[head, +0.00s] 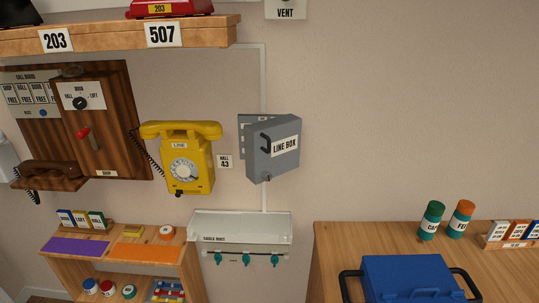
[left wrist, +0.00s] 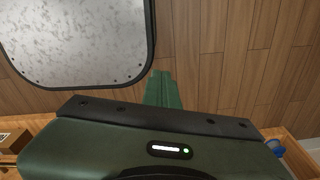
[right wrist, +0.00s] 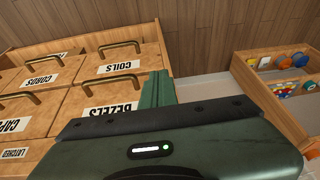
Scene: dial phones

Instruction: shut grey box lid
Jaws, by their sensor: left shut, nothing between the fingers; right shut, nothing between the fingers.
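The grey line box (head: 258,165) hangs on the wall right of the yellow phone, in the middle of the head view. Its lid (head: 285,147), labelled LINE BOX, appears to stand out from the box, with part of a labelled inner face showing at its left. A dark handle and a small latch show on it. Neither gripper shows in the head view. My left gripper (left wrist: 162,75) is shut and empty in the left wrist view, over a wooden floor. My right gripper (right wrist: 157,75) is shut and empty in the right wrist view, in front of labelled drawers.
The yellow phone (head: 180,158) is left of the box. A cable duct tray (head: 240,222) with teal knobs is below it. A wooden table (head: 335,238) with a blue case (head: 412,278) stands lower right. A shelf (head: 120,38) is above left. Wall to the right is bare.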

